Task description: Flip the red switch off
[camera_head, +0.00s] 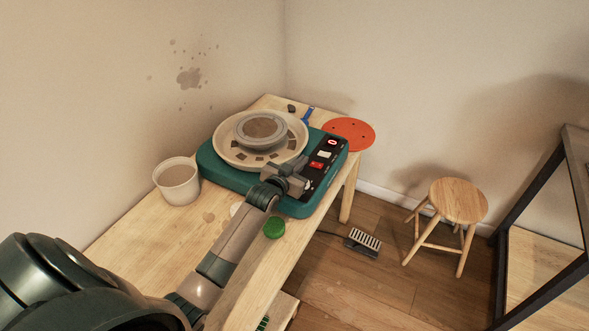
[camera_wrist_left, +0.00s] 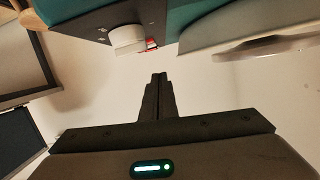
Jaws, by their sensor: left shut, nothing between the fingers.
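The red switch (camera_head: 317,165) sits on the black control panel (camera_head: 308,190) along the right side of the teal pottery wheel (camera_head: 232,178). My left gripper (camera_head: 298,167) is over the near right part of the wheel, just left of the panel and close to the red switch. In the left wrist view its fingers (camera_wrist_left: 158,78) are shut with nothing between them. A small red part, likely the switch (camera_wrist_left: 150,44), shows there beside a white knob (camera_wrist_left: 127,37), apart from the fingertips. Which way the switch is tipped cannot be told. My right gripper is out of view.
The wheel stands on a wooden table (camera_head: 140,230). A white bucket (camera_head: 177,182) is to its left, an orange disc (camera_head: 349,133) behind it, a green round item (camera_head: 274,228) in front. A foot pedal (camera_head: 362,242) and a stool (camera_head: 457,201) are on the floor.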

